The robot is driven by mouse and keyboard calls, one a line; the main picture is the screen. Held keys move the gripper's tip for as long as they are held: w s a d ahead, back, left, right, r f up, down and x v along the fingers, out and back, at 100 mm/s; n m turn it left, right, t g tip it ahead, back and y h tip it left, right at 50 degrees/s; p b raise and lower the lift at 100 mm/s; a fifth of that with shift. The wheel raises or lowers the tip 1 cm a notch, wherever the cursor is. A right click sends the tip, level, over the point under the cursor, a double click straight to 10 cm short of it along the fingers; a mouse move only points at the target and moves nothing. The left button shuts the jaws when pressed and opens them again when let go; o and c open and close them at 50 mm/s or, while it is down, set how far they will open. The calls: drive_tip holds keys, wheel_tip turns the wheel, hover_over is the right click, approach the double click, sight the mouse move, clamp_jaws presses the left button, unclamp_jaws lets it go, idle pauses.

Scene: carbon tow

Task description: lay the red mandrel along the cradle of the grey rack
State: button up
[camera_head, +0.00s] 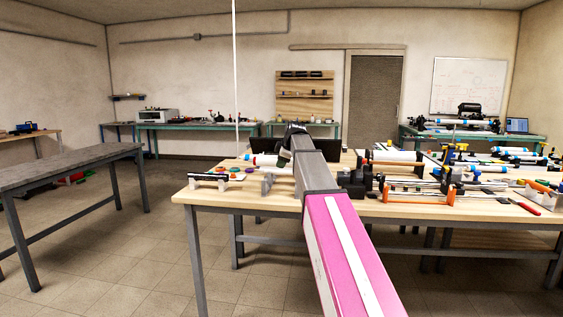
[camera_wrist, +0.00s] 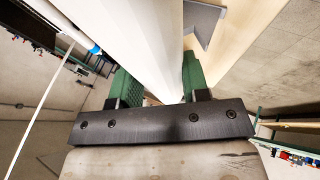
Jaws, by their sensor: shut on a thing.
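My gripper (camera_wrist: 158,92) is shut, its green fingers on either side of a long pale cylinder (camera_wrist: 135,40). This seems to be the mandrel, but no red shows on it in the wrist view. In the head view my gripper (camera_head: 286,155) is above the left part of the wooden table, and my pink arm hides much around it. A grey upright (camera_head: 268,184), which looks like part of the grey rack, stands on the table just below and left of the gripper. A grey notched piece (camera_wrist: 203,22) shows beyond the right finger in the wrist view.
A white tube with a blue end (camera_head: 262,159) lies behind the gripper. An orange-based rig (camera_head: 418,192) and several tools crowd the right. A thin white pole (camera_head: 236,80) rises at left.

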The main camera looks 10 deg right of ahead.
drive_tip(key=shift+f, duration=0.1)
drive_tip(key=shift+f, duration=3.2)
drive_tip(key=shift+f, duration=0.6)
drive_tip(key=o, duration=1.2)
drive_tip(key=shift+c, duration=0.2)
drive_tip(key=v, duration=1)
drive_tip(key=shift+s+r, duration=0.3)
drive_tip(key=shift+d, duration=0.1)
